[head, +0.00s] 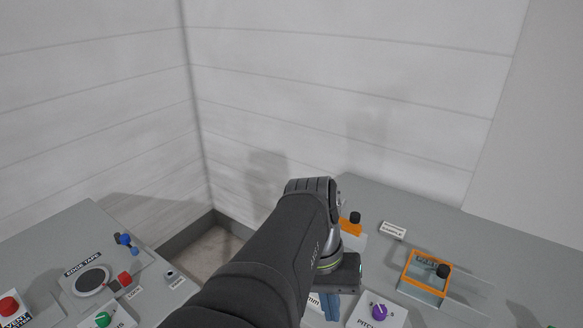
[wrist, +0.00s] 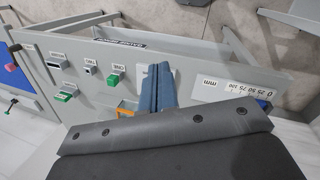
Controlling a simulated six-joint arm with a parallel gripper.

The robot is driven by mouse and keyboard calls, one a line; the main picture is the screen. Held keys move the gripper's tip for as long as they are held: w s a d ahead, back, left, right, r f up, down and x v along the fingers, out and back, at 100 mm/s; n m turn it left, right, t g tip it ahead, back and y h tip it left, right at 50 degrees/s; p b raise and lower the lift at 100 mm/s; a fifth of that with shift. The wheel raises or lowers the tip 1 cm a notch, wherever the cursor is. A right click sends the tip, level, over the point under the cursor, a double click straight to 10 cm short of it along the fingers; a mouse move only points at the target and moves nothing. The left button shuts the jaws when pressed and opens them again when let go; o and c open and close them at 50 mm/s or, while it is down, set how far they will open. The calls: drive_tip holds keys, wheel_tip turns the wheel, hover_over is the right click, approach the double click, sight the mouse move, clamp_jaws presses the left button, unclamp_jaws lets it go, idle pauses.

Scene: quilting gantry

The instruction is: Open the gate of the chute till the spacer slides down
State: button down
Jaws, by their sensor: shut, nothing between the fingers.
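My gripper (head: 326,308) hangs from the arm at the bottom middle of the head view, its blue fingers pointing down, partly hidden by the arm. In the wrist view its blue fingers (wrist: 155,88) are together and hold nothing. An orange part with a black knob (head: 354,217) stands just behind my wrist in the head view, partly covered. An orange frame with a black knob (head: 443,271) lies farther right on the bench, over a clear plate. I cannot tell which of these belongs to the chute gate. I cannot make out the spacer.
A purple knob (head: 379,311) sits on a panel right of my gripper. Red, green and blue controls and a round black disc (head: 92,280) are on the left bench. The wrist view shows green buttons (wrist: 114,77) and a millimetre scale (wrist: 222,85). White walls rise behind.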

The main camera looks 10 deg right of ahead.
drive_tip(key=w+d+m+t+h, duration=0.1)
drive_tip(key=w+d+h, duration=0.1)
drive_tip(key=w, duration=1.6)
drive_tip(key=w+d+f+m+t+h, duration=0.1)
drive_tip(key=w+d+t+h, duration=0.1)
drive_tip(key=w, duration=1.6)
drive_tip(key=shift+d+m+h, duration=0.3)
drive_tip(key=shift+d+h, duration=0.25)
drive_tip(key=shift+h, duration=0.25)
drive_tip(key=shift+f, duration=0.15)
drive_tip(key=x, duration=1)
drive_tip(key=shift+s+d, duration=0.5)
drive_tip(key=shift+d, duration=0.35)
drive_tip(key=shift+s+d, duration=0.5)
drive_tip(key=shift+d, duration=0.35)
drive_tip(key=shift+s, duration=0.1)
